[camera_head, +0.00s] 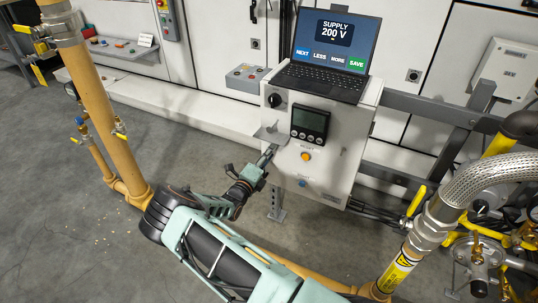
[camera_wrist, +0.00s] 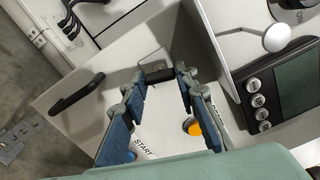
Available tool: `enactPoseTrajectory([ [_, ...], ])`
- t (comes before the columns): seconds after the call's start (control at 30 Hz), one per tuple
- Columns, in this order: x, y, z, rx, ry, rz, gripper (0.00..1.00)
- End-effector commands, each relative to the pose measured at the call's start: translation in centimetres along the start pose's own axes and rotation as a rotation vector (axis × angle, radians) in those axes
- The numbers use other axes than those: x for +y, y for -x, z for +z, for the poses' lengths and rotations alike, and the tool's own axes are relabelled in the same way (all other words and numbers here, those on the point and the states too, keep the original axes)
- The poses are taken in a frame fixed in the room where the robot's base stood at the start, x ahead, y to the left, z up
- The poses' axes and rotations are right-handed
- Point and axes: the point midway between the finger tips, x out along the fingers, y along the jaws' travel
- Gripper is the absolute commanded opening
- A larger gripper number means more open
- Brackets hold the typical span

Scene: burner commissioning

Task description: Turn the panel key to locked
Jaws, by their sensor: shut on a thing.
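The grey panel box (camera_head: 335,165) stands at centre in the head view, with a laptop on top. My gripper (camera_head: 269,153) is at the left part of its front, below the black rotary knob (camera_head: 275,100) and left of the dark display (camera_head: 310,122). In the wrist view my gripper (camera_wrist: 160,77) has its two blue-padded fingers closed in at the tips on a small black piece that I take for the panel key (camera_wrist: 159,75). The fingers hide part of it. I cannot read its angle or any lock marking.
An orange button (camera_wrist: 192,127) and a START label (camera_wrist: 144,147) lie close to the fingers. A pale round disc (camera_wrist: 277,38) sticks out above the display. A black handle (camera_wrist: 76,94) is to the left. The laptop (camera_head: 325,55) reads SUPPLY 200 V. Yellow pipes flank the arm.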

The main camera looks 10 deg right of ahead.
Motion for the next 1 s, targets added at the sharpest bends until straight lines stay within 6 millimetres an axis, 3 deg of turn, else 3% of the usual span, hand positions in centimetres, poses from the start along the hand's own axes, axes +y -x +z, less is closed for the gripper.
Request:
enactPoseTrajectory([
  [0.43,0.04,0.02,-0.04,0.000,0.249,0.001,0.03],
  [1.0,0.03,0.01,-0.05,0.000,0.294,0.000,0.03],
])
